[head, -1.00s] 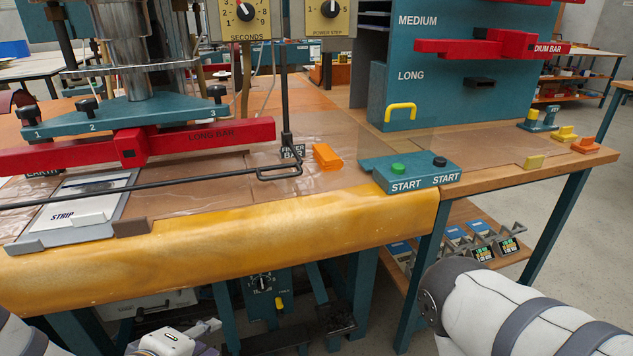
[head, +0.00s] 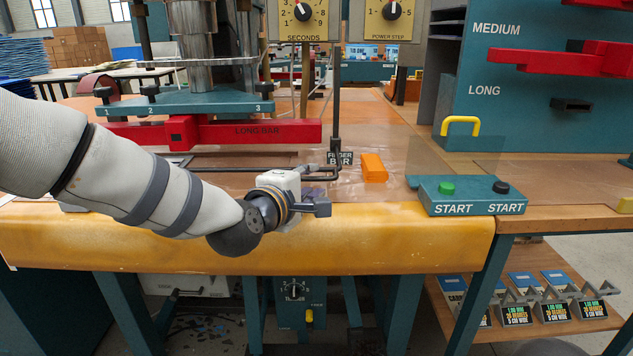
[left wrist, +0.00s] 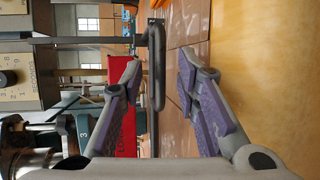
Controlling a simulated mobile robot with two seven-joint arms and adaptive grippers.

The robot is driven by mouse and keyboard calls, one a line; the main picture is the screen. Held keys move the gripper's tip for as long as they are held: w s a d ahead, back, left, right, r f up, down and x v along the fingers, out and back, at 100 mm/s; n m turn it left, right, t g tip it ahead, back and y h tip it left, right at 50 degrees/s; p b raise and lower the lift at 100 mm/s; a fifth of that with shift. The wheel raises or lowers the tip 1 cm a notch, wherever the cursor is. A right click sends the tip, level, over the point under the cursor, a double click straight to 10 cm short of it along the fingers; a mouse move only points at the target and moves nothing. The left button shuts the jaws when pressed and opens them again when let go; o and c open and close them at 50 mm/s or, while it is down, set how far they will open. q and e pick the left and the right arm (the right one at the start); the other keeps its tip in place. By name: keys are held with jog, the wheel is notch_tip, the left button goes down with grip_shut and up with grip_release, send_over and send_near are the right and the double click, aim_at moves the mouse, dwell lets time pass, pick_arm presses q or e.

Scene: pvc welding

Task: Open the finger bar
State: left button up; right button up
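The finger bar (head: 322,171) is a thin black rod with a looped end, low over the table beside its black FINGER BAR label (head: 340,159). My left arm hides part of it in the head view. My left gripper (head: 318,206) is in front of the loop, above the table's padded front edge. In the left wrist view, the left gripper (left wrist: 158,75) is open and empty, its purple-padded fingers spread. The bar's loop (left wrist: 158,62) shows in the gap between them, apparently ahead of the tips; I cannot tell any contact. My right gripper is out of view.
A red long bar (head: 262,132) hangs under the teal press plate (head: 215,103) behind my left arm. An orange block (head: 373,168) lies right of the finger bar. A teal START button box (head: 470,196) stands further right. The padded edge (head: 390,235) runs along the front.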

aim_at(314, 178)
pick_arm(q)
jog(key=shift+x, duration=1.55)
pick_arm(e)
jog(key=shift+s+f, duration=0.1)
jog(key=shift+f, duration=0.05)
pick_arm(q)
jog(key=shift+c, duration=0.3)
grip_shut()
jog(key=shift+r, duration=0.1)
